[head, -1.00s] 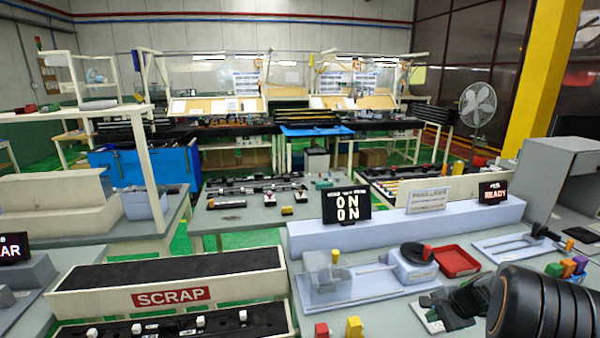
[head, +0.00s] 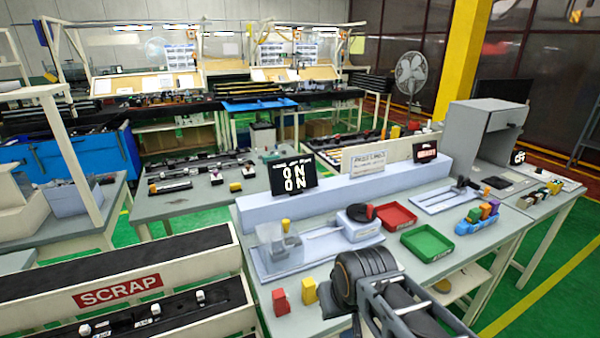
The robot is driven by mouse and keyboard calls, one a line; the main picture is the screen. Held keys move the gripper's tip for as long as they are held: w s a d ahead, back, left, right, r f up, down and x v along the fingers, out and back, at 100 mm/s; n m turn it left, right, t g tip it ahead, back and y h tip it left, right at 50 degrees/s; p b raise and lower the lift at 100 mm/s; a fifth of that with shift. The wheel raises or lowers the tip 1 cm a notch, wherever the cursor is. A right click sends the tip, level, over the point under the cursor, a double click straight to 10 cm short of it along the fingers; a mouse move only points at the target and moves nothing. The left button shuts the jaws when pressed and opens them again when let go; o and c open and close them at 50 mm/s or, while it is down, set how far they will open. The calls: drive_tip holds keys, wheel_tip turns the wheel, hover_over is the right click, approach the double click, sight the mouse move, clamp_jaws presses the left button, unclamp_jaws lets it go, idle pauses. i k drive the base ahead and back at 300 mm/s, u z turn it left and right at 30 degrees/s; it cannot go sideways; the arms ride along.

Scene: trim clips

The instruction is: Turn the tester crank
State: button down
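The tester (head: 300,250) is a pale blue fixture on the grey bench, with a clear box and a yellow-topped part at its left end. Its crank (head: 361,212) appears to be the black disc with a red-orange part on the block at the right end. Nothing of mine touches the crank. My arm (head: 365,272) rises from the bottom right, its thick black joint in front of and below the tester. My gripper's fingers cannot be made out.
A red tray (head: 412,222) and a green tray (head: 449,246) lie right of the crank. A red block (head: 281,302) and yellow block (head: 309,291) stand near the front edge. A blue holder with coloured pieces (head: 470,226) sits farther right. A SCRAP bin (head: 118,291) is at left.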

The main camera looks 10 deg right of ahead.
sight(361, 212)
drive_tip(key=k, duration=1)
drive_tip(key=z, duration=1.05)
drive_tip(key=i, duration=1.05)
drive_tip(key=u, duration=0.65)
drive_tip(key=i, duration=0.65)
drive_tip(key=u, duration=0.55)
